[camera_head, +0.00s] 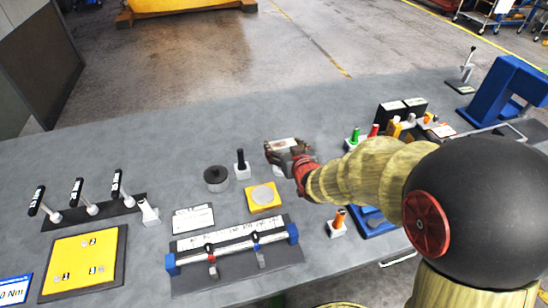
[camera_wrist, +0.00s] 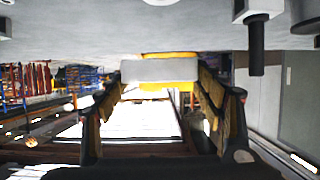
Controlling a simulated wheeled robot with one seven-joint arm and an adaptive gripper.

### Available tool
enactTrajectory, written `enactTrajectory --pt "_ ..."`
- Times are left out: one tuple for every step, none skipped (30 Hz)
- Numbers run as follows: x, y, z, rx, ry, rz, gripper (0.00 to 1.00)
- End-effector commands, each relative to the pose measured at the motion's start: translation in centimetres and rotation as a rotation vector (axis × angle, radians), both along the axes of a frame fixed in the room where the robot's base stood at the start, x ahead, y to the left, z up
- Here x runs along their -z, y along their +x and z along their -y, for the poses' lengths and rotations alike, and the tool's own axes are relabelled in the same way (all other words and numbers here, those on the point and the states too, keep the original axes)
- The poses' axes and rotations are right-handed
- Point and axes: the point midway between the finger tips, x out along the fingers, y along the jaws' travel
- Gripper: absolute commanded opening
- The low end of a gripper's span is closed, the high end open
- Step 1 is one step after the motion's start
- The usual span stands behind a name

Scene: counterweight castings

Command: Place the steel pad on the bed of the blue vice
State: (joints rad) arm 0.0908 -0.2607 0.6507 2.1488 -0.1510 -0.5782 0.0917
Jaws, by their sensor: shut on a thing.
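My gripper (camera_head: 286,152) is in the middle of the bench, held out to the left by my arm. In the wrist view my gripper (camera_wrist: 165,105) has its two fingers apart, with a flat pale grey block, the steel pad (camera_wrist: 158,70), between their tips. In the head view the pad cannot be told clearly from the gripper. A blue piece with a low flat base (camera_head: 372,222) lies partly hidden under my arm. A large blue arched frame (camera_head: 505,88) stands at the far right. I cannot tell which blue thing is the vice.
A yellow block with a round grey disc (camera_head: 262,197), a dark round weight (camera_head: 216,178) and a black-handled post (camera_head: 241,165) stand near my gripper. A blue-ended rail fixture (camera_head: 232,250) lies in front. Levers (camera_head: 78,192) stand left. The back left bench is clear.

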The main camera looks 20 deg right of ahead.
Motion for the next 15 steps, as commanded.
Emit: enactTrajectory --pt "0.7 1.2 -0.2 -0.001 0.000 0.003 0.22" --pt "1.2 1.7 -0.3 -0.001 0.000 0.002 0.22" --pt "2.0 2.2 -0.3 -0.001 0.000 0.000 0.22" --pt "2.6 2.6 -0.4 -0.001 0.000 0.000 0.22" --pt "3.0 3.0 -0.4 -0.001 0.000 0.001 0.22" --pt "3.6 3.6 -0.4 0.000 0.001 0.002 0.22" --pt "4.0 3.9 -0.5 0.000 0.001 0.002 0.22" --pt "4.3 4.2 -0.5 0.000 0.001 0.003 0.22" --pt "4.7 4.6 -0.5 0.000 0.000 0.003 0.22" --pt "5.0 4.8 -0.6 0.000 0.000 0.003 0.22" --pt "5.1 5.0 -0.6 0.000 -0.001 0.004 0.22" --pt "5.3 5.3 -0.6 0.000 -0.001 0.005 0.22" --pt "5.4 5.4 -0.6 0.000 -0.001 0.005 0.22" --pt "5.5 5.5 -0.6 0.000 -0.001 0.006 0.22" --pt "5.6 5.6 -0.6 0.000 -0.001 0.006 0.22"
